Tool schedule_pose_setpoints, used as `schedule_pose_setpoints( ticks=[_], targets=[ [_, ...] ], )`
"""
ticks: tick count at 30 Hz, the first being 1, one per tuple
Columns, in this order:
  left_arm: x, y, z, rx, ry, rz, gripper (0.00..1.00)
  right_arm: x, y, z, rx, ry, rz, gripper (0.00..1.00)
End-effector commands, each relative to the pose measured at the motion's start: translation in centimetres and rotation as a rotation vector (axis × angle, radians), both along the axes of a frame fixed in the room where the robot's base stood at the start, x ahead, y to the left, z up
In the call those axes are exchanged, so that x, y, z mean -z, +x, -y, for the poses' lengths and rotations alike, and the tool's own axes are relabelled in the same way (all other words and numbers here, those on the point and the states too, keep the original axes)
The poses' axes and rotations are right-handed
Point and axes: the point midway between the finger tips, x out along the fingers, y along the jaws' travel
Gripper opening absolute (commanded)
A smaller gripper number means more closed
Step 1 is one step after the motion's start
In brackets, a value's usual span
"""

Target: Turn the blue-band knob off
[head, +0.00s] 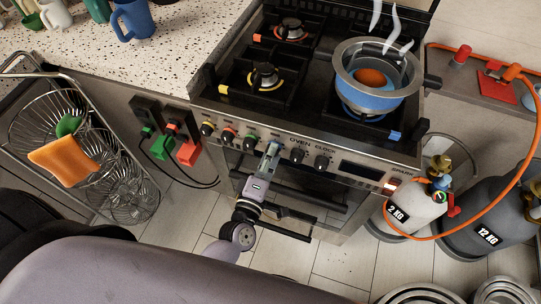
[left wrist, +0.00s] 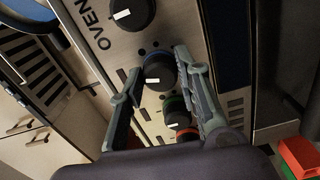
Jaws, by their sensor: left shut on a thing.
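The blue-band knob (left wrist: 158,68) is on the stove's front panel in the left wrist view, with a white mark on its dark face. My left gripper (left wrist: 152,76) has one finger on each side of this knob and is shut on it. In the head view my left gripper (head: 271,152) is at the panel and mostly hides the knob. A steaming pot (head: 379,97) stands on the front right burner, beside a blue tag (head: 396,135). A blue glow shows under the pot. My right gripper is not in view.
The green-band knob (head: 228,138) is just left of my gripper, and an oven knob (head: 297,155) just right. The oven handle (head: 285,226) runs below. Gas bottles (head: 409,207) with an orange hose (head: 521,165) stand at right; a wire rack (head: 93,150) at left.

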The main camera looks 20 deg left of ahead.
Motion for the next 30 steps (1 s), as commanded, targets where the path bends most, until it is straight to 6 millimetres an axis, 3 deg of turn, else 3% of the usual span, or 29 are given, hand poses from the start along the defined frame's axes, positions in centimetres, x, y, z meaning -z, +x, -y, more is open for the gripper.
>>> schedule_pose_setpoints(
  ticks=[12, 30],
  targets=[
    [0.03, -0.01, -0.05, -0.001, -0.261, -0.009, 0.03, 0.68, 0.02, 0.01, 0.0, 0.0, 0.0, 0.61],
    [0.01, -0.02, -0.06, -0.001, -0.331, -0.012, 0.03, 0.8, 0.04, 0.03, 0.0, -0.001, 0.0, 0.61]
  ],
)
